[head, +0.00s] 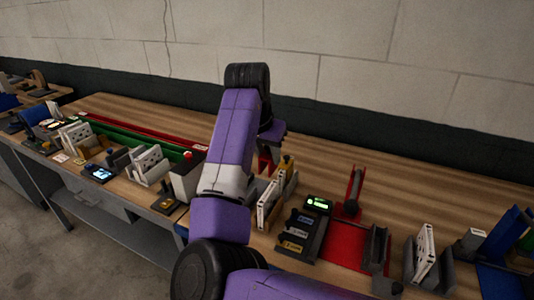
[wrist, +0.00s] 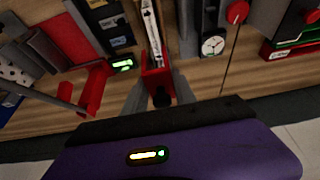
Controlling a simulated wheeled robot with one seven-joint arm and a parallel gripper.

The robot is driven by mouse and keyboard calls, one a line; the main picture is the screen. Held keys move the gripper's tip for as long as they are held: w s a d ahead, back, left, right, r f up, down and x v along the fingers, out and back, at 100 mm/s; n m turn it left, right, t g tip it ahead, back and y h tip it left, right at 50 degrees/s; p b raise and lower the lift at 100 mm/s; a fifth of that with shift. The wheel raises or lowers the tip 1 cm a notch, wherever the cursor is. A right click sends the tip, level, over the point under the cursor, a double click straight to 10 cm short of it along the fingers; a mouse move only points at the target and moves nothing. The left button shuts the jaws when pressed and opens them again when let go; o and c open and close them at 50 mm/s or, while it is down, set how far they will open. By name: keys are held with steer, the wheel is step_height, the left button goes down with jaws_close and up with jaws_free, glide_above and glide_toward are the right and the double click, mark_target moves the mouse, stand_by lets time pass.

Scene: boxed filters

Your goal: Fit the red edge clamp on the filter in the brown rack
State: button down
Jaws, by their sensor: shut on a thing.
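The red edge clamp (wrist: 157,75) is between the two fingers of my gripper (wrist: 160,98) in the wrist view, with a black knob on it. My gripper is shut on it. The white filter (wrist: 152,28) shows edge-on in its narrow rack, directly in line with the clamp. The clamp meets or overlaps the filter's near end; I cannot tell whether it is seated around the edge. In the head view the filter (head: 266,206) stands upright in the brown rack (head: 284,188). A bit of red shows behind my arm there, and my fingertips are hidden.
A dark tray of labelled blocks (head: 298,236), a green-lit display (head: 318,204) and a red stand with an upright lever (head: 353,190) lie right of the rack. A grey box with a red button (head: 187,178) is on its left.

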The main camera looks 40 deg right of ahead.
steer(key=shift+r+p, duration=0.15)
steer(key=shift+p, duration=0.2)
steer(key=b, duration=0.3)
glide_above(268, 192)
steer(key=shift+a+f, duration=0.1)
steer(key=shift+f, duration=3.6)
steer(key=shift+p, duration=0.65)
steer(key=shift+f+b, duration=1.1)
steer(key=shift+f, duration=1.9)
steer(key=c, duration=0.9)
jaws_free()
steer(key=shift+r, duration=0.15)
steer(key=b+v, duration=0.1)
steer(key=v, duration=0.6)
steer(key=shift+a+r, duration=0.15)
steer(key=shift+r, duration=0.05)
